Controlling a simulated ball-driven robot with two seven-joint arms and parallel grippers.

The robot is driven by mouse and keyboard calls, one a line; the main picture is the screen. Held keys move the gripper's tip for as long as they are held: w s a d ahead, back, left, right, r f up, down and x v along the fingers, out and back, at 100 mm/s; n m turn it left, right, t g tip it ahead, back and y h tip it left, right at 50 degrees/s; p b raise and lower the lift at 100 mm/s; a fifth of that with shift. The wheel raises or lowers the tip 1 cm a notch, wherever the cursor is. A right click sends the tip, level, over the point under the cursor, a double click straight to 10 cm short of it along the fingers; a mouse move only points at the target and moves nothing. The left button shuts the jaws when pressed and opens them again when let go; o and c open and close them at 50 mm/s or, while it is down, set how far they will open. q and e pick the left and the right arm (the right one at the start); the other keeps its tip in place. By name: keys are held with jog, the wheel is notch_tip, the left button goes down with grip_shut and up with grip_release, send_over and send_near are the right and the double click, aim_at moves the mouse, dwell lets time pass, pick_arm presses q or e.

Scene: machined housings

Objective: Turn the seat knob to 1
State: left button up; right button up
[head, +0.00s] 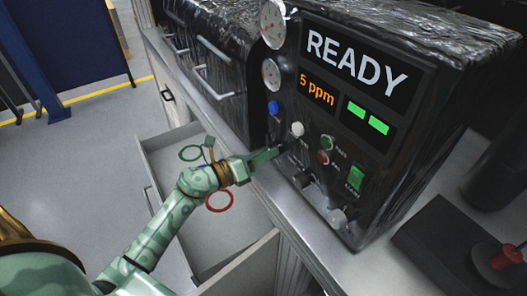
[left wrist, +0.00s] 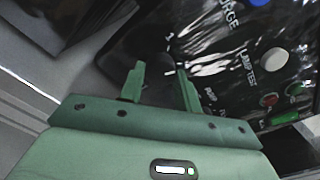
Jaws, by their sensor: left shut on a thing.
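The black machine panel (head: 318,112) stands on the bench with a lit READY screen. My left gripper (head: 278,149) reaches in from the left to the panel's lower left, below the white button. In the left wrist view its two green fingers (left wrist: 161,72) stand at the dark panel face, shut on the seat knob. The knob is dark against the dark panel and mostly hidden, so its pointer is not readable. A small white mark like a 1 shows just beyond the fingertips. My right gripper is not in view.
A blue button (head: 274,107), a white button (head: 297,129), green and red buttons, a lit green switch (head: 356,178) and lower knobs (head: 337,218) crowd the panel. An open drawer (head: 243,262) with green and red rings lies below my left arm.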

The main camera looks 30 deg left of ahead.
pick_arm(q)
jog(key=n+p, duration=0.4)
jog(key=n, duration=0.1)
jog(key=shift+r+n, duration=0.2)
jog(key=shift+n, duration=0.1)
jog(key=n+p, duration=0.2)
jog(key=n, duration=0.2)
jog(key=shift+f+n+p, duration=0.1)
jog(key=shift+n+p, duration=0.2)
jog(key=o, duration=1)
jog(key=b+v, duration=0.1)
jog(key=v, duration=1.5)
jog(key=shift+s+a+b, duration=0.1)
jog(key=shift+a+b, duration=0.05)
jog(key=shift+b, duration=0.25)
jog(key=shift+f, duration=0.1)
